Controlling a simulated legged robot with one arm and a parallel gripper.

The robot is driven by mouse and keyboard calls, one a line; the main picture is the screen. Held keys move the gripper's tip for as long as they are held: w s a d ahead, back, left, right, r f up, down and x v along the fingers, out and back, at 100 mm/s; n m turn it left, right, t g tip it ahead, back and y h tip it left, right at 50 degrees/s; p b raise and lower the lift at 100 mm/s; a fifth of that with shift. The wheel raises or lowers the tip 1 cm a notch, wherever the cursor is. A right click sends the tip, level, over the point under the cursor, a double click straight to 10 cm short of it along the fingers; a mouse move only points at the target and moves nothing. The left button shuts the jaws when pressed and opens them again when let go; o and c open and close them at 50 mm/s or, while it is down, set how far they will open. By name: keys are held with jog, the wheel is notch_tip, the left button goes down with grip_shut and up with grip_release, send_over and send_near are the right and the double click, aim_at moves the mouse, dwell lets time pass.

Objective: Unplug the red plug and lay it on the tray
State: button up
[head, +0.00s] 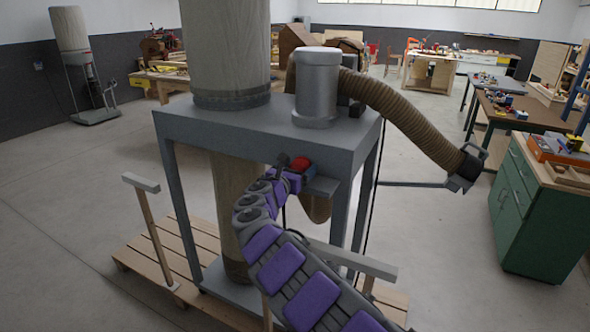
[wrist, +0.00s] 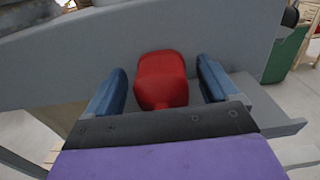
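The red plug (wrist: 163,78) sits against the grey side panel of the machine, in the middle of the wrist view. It also shows in the head view (head: 301,162), just below the machine's top edge. My gripper (wrist: 162,72) has its two blue fingers on either side of the plug, with a visible gap on each side. It is open around the plug and not closed on it. In the head view my gripper (head: 303,169) partly covers the plug. A small flat grey ledge (wrist: 270,108), possibly the tray, juts out at the right, below the plug. The plug's contact with the panel is hidden.
The grey machine frame (head: 255,130) with its fabric column stands on a wooden pallet (head: 150,255). A ribbed hose (head: 415,115) arches off to the right. A green cabinet (head: 530,215) stands at the right. The floor at the left is open.

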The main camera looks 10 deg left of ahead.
jog(key=shift+o, duration=0.2)
jog(key=shift+d+r, duration=0.15)
jog(key=shift+d, duration=1)
jog(key=shift+s+a, duration=0.1)
jog(key=shift+a, duration=0.2)
jog(key=shift+s+a, duration=1)
jog(key=shift+a, duration=0.2)
jog(key=d+p+v, duration=0.2)
jog(key=p+v, duration=0.1)
jog(key=v, duration=1.1)
jog(key=shift+s, duration=0.4)
